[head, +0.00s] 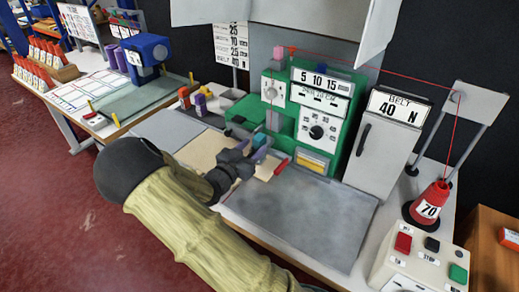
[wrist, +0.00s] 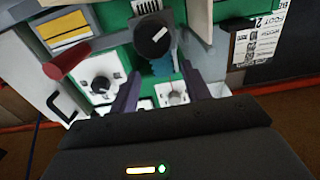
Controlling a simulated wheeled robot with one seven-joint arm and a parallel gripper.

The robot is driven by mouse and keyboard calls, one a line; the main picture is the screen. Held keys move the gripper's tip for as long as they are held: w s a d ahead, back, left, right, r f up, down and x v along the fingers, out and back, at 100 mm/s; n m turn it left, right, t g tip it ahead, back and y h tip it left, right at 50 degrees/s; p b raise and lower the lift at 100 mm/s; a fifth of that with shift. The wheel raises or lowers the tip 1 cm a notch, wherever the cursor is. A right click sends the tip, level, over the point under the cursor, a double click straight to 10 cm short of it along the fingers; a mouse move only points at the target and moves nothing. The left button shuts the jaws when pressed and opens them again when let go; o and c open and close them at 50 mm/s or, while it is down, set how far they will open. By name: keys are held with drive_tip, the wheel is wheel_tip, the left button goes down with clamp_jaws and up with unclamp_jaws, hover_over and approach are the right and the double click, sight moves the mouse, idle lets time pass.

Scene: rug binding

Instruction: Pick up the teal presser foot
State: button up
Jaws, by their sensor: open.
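The teal presser foot (wrist: 163,66) shows in the wrist view just beyond and between the two dark fingers of my gripper (wrist: 160,88), below a black knob. In the head view, a small teal part (head: 259,139) shows at the front of the green machine (head: 303,125), partly hidden by my gripper (head: 250,154). My gripper is open, with nothing seen held between its fingers. Whether a finger touches the foot, I cannot tell.
A red lever (head: 281,166) sticks out close to the right of my gripper. A grey plate (head: 300,215) lies clear in front. A red thread cone (head: 430,200), a button box (head: 425,258) and a grey cabinet (head: 385,140) stand to the right.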

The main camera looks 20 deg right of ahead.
sight(256, 143)
drive_tip(key=x, duration=0.5)
drive_tip(key=shift+w, duration=0.25)
drive_tip(key=shift+a, duration=0.1)
drive_tip(key=shift+c, duration=0.2)
clamp_jaws()
